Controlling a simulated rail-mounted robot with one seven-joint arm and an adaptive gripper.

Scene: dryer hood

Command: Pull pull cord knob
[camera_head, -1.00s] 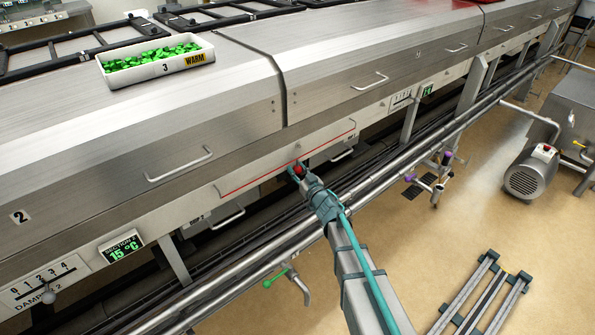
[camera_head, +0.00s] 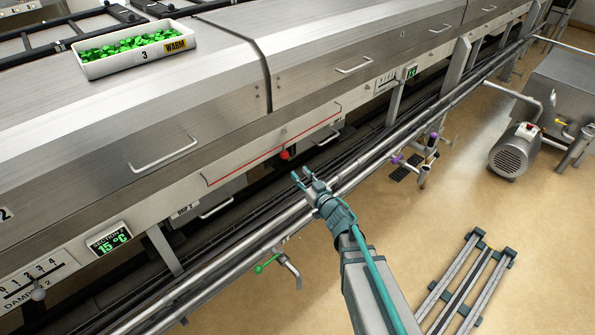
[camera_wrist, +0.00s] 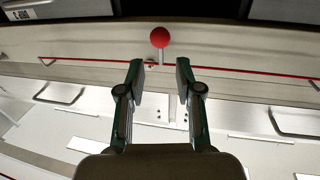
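The red pull cord knob (camera_head: 285,155) hangs at the red cord (camera_head: 265,150) along the lower front edge of the dryer. The knob also shows in the wrist view (camera_wrist: 159,37), round and red, on a short pale stem beside the red cord (camera_wrist: 235,73). My gripper (camera_head: 300,176) is below and slightly right of the knob in the head view, apart from it. In the wrist view its two fingers (camera_wrist: 159,75) are spread with nothing between them, and the knob shows beyond the fingertips, centred between them.
Long metal pipes (camera_head: 250,235) run along the dryer's front below my gripper. A green-handled valve (camera_head: 268,263) sticks out below the pipes. A white tray of green pieces (camera_head: 135,50) stands on top. Open floor lies to the right, with a motor (camera_head: 515,150).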

